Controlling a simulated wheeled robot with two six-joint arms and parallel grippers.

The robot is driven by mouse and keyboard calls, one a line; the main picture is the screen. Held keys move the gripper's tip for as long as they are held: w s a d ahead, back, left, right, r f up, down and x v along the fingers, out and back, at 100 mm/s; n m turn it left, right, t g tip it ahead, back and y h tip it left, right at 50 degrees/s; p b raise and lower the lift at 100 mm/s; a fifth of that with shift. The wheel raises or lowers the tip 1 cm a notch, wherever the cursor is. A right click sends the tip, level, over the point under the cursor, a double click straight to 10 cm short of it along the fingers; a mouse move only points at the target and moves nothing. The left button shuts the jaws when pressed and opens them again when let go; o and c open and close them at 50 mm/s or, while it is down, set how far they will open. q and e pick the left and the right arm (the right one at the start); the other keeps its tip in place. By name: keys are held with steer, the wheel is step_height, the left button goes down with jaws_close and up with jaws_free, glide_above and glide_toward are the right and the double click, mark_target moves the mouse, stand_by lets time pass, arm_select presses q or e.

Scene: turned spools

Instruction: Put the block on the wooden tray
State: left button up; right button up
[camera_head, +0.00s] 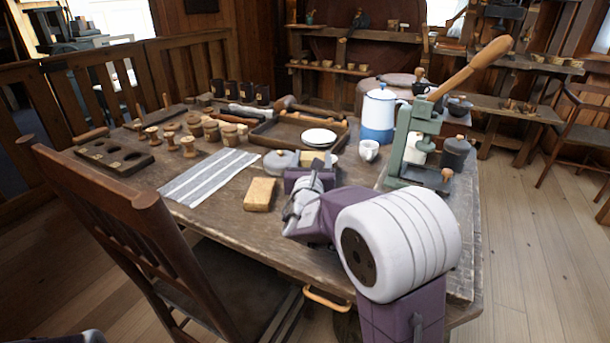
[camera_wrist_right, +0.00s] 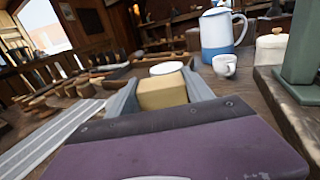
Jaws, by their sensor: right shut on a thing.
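My right gripper (camera_head: 311,160) is shut on a pale tan block (camera_head: 311,156). In the right wrist view the block (camera_wrist_right: 162,91) sits between the two grey fingers. The wooden tray (camera_head: 262,138) lies just beyond the gripper, dark and low-rimmed, with a round white plate (camera_head: 319,136) on its right part. The block appears on the near side of the tray; its exact height above the table is unclear. My left gripper is not in view.
Another tan block (camera_head: 259,194) lies on the table, left of my right gripper. A striped cloth (camera_head: 208,176) lies further left, near several wooden spools. A white mug (camera_head: 369,151), a blue-and-white pot (camera_head: 379,115) and a green press (camera_head: 407,145) stand to the right.

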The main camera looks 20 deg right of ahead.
steer(key=shift+w+a+f, duration=0.45)
steer(key=shift+w, duration=0.1)
step_height(320, 180, down, 4)
steer(key=shift+f+b, duration=0.1)
steer(key=shift+b, duration=1.15)
steer(key=o, duration=1.3)
